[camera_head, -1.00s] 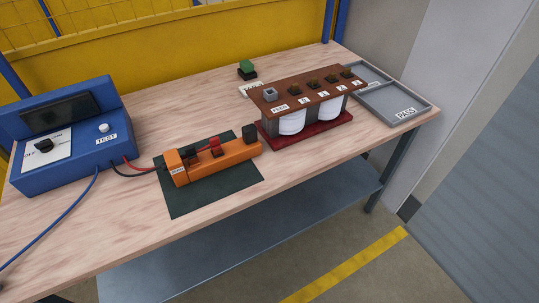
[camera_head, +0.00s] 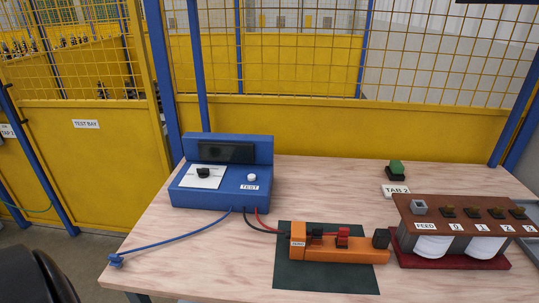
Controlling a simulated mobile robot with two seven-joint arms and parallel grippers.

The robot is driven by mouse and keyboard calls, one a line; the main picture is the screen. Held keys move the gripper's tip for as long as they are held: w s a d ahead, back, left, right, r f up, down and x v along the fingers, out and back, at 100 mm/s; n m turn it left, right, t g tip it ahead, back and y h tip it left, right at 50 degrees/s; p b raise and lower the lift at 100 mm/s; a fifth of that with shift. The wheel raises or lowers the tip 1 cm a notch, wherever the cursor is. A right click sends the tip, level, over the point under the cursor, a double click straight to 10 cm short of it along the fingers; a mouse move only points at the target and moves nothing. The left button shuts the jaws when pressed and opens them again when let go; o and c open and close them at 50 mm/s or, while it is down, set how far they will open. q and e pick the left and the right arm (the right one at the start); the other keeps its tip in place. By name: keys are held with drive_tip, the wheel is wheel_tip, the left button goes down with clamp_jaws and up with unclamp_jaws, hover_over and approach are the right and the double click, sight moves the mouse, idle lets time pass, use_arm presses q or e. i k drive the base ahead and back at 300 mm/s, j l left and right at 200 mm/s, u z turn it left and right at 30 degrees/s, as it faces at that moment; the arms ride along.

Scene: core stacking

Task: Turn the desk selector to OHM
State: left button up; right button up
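The desk selector is a black knob (camera_head: 203,173) on a white plate (camera_head: 211,181) on the sloped face of the blue tester box (camera_head: 220,199). The plate's markings are too small to read, so I cannot tell the knob's setting. A dark blank display (camera_head: 213,152) is above it. A round white button (camera_head: 252,177) over a TEST label is to the knob's right. Neither of my grippers is in view.
An orange fixture (camera_head: 345,254) with red and black leads sits on a dark green mat (camera_head: 330,282). A coil assembly (camera_head: 455,207) and green button (camera_head: 396,167) stand right. A blue cable runs to a clip (camera_head: 116,260) at the table's left edge. The front-left tabletop is mostly clear.

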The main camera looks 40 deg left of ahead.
sight(203, 173)
drive_tip(key=u, duration=1.55)
